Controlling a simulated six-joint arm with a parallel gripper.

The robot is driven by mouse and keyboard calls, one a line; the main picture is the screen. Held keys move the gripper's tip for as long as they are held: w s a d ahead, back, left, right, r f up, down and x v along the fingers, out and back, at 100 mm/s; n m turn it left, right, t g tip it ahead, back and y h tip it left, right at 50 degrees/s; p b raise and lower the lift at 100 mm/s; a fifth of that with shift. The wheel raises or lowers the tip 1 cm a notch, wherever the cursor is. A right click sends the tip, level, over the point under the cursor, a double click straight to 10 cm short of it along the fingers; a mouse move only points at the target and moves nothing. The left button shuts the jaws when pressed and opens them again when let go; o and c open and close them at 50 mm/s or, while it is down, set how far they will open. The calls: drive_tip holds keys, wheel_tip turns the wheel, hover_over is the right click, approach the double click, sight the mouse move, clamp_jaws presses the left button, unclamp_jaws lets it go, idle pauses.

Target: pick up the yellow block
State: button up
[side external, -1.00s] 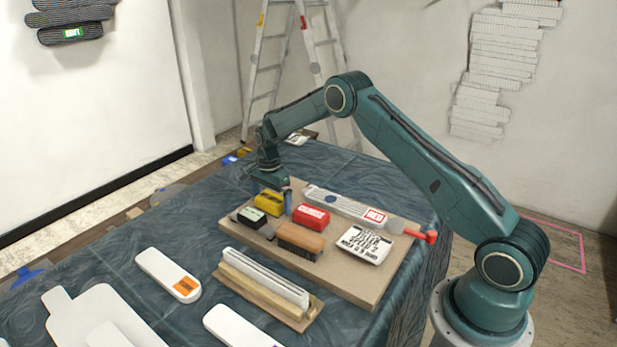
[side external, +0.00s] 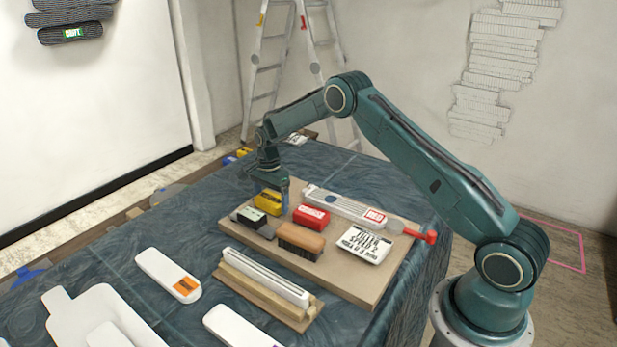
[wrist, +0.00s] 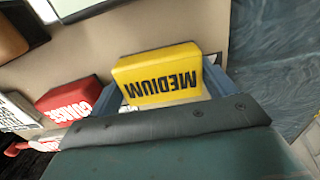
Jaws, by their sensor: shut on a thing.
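The yellow block (side external: 268,203) is at the far left part of the wooden board. In the wrist view the yellow block (wrist: 158,75) shows the word MEDIUM in dark letters. My gripper (side external: 270,188) is at the block from above, with one blue finger on each side of it. In the wrist view my gripper (wrist: 160,88) is shut on the block, its fingers at the block's left and right ends. I cannot tell whether the block's underside still touches the board.
The board (side external: 355,278) also holds a red block (side external: 311,217), a black-and-white block (side external: 252,217), a brown brush (side external: 300,240), a white block (side external: 364,246) and a long grey tool (side external: 345,207). White floats (side external: 168,272) lie on the cloth at the front left.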

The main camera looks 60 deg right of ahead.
sight(278, 197)
drive_tip(key=shift+r, duration=0.2)
wheel_tip(278, 197, up, 20)
drive_tip(key=shift+f, duration=0.2)
idle(0.3)
idle(0.4)
drive_tip(key=o, duration=0.3)
drive_tip(key=shift+c, duration=0.8)
drive_tip(key=s+d+f+n, duration=0.5)
drive_tip(key=s+n, duration=0.3)
drive_tip(key=n, duration=0.1)
drive_tip(key=s+d+f+n, duration=0.4)
drive_tip(key=s+d+n, duration=0.2)
drive_tip(key=s+n, duration=0.3)
drive_tip(key=shift+d+f, duration=0.15)
drive_tip(key=shift+f, duration=0.25)
